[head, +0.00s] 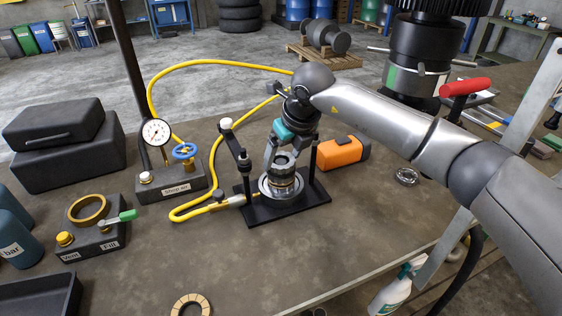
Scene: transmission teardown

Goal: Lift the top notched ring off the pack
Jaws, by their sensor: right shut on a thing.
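The pack (281,187) stands in a round metal drum on a black fixture plate (308,196) in the middle of the bench. The top notched ring (284,161) is a dark, narrow ring at the upper end of the pack. My right gripper (283,158) points down over the pack, with its fingers on either side of this ring, shut on it. The fingers and their teal parts hide some of the ring's edge. I cannot tell whether the ring is clear of the part below. My left gripper is not in view.
Black posts (241,160) flank the pack, and a yellow hose (215,145) joins the fixture. A gauge block (172,189) stands left. An orange case (343,153) lies behind right. A segmented ring (190,306) lies at the front edge. Bench right of the fixture is mostly clear.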

